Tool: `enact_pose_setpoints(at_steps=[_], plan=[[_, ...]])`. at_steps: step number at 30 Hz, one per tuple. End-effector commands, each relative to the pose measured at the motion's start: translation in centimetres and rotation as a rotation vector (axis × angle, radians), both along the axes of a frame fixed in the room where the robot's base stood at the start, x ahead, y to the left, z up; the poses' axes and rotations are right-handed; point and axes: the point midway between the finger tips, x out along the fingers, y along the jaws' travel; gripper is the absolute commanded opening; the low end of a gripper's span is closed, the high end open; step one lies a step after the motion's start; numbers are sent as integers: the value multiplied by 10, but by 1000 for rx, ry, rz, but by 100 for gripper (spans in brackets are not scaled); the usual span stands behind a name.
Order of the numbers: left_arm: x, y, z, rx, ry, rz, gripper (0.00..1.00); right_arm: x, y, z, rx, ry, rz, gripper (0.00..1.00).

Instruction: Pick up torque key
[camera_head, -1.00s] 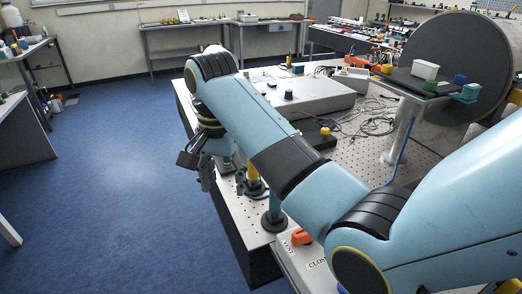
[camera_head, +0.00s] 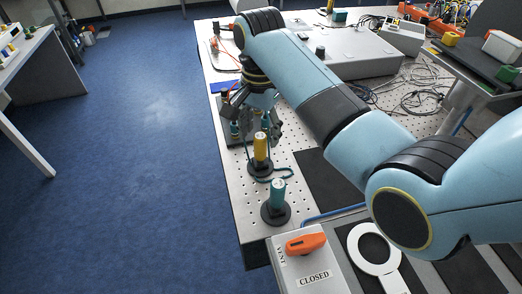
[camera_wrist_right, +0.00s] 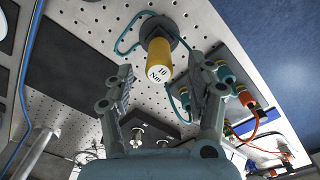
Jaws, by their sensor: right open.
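A yellow torque key (camera_head: 261,147) stands upright in a round black base near the table's left edge. In the right wrist view the yellow key (camera_wrist_right: 158,62) reads "10 Nm" and shows between the finger ends. A teal key (camera_head: 277,192) stands in another black base, nearer the camera. My right gripper (camera_head: 250,118) is just beyond the yellow key in the head view. In the wrist view its fingers (camera_wrist_right: 160,72) are spread with nothing held; I cannot tell how far they are from the key. My left gripper is not in view.
A grey box with an orange handle (camera_head: 306,243), marked "VENT" and "CLOSED", sits at the near table edge. A white ring-ended plate (camera_head: 353,248) lies beside it. Teal and red fittings (camera_wrist_right: 236,88) are close to one finger. Cables (camera_head: 420,80) and a grey box (camera_head: 345,52) lie farther back.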

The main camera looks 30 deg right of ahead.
Motion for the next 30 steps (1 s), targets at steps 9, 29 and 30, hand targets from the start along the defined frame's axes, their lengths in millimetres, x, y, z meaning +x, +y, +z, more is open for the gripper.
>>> enact_pose_setpoints(at_steps=[9,29,30], plan=[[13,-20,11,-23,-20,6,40,-1,0,-39,0,1,0,55],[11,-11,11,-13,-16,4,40,-1,-1,-40,0,0,0,0],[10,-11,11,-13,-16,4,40,-1,-1,-40,0,0,0,0]])
